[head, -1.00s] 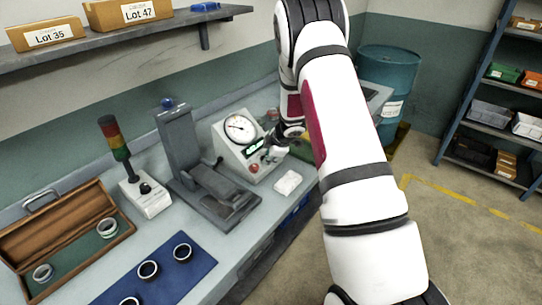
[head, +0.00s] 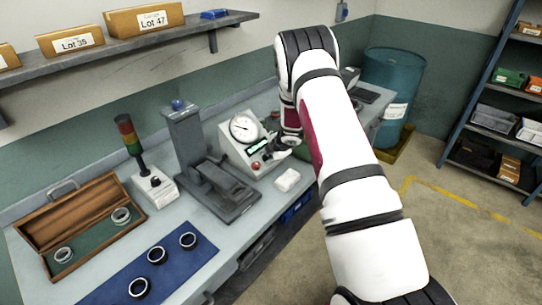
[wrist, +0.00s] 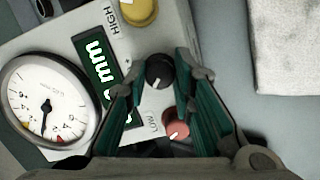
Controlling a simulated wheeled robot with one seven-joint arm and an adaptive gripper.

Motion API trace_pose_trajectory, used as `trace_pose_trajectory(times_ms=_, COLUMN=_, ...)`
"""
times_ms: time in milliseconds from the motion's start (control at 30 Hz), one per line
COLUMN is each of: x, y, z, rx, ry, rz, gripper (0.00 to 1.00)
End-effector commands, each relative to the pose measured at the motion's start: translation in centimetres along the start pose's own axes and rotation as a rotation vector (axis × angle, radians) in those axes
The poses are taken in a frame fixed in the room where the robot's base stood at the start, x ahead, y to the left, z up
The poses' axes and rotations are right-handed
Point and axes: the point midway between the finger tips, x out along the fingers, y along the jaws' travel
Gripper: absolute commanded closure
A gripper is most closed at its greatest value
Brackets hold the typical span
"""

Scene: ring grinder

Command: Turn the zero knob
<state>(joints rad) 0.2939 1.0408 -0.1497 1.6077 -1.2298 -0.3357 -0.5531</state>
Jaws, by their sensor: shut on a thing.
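The gauge box (head: 250,150) stands on the bench in the head view, with a round white dial (head: 243,128) and a green display. In the wrist view, the dial (wrist: 47,103) is at left, and a black knob (wrist: 159,73) with a white mark sits on the panel. My gripper (wrist: 161,74) has its green-padded fingers on either side of the black knob, shut on it. A red knob (wrist: 176,129) marked LOW lies between the fingers nearer my palm. A yellow knob (wrist: 140,10) marked HIGH is at the top. In the head view my gripper (head: 279,153) is at the box's front, its fingertips partly hidden.
A grey stand (head: 215,175) is left of the box. A white block (head: 287,180) lies in front. A signal light (head: 145,165), an open wooden case (head: 80,225) and a blue mat (head: 155,270) with rings occupy the left bench.

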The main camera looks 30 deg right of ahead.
Motion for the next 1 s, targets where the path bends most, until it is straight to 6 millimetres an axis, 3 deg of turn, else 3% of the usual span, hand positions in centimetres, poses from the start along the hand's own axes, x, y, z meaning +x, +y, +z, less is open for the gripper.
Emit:
trace_pose_trajectory(times_ms=200, x=0.0, y=-0.1, z=0.0, rx=0.001, ry=0.000, rz=-0.002, gripper=1.00)
trace_pose_trajectory(times_ms=233, x=0.0, y=-0.1, z=0.0, rx=0.001, ry=0.000, rz=-0.002, gripper=0.73)
trace_pose_trajectory(times_ms=300, x=0.0, y=-0.1, z=0.0, rx=0.001, ry=0.000, rz=-0.002, gripper=0.57)
trace_pose_trajectory(times_ms=700, x=-0.5, y=0.0, z=0.0, rx=0.002, ry=0.000, rz=-0.001, gripper=0.57)
trace_pose_trajectory(times_ms=867, x=-2.7, y=0.1, z=0.0, rx=0.001, ry=0.000, rz=0.002, gripper=0.57)
trace_pose_trajectory(times_ms=1000, x=-5.5, y=0.1, z=0.0, rx=0.002, ry=0.000, rz=0.002, gripper=0.57)
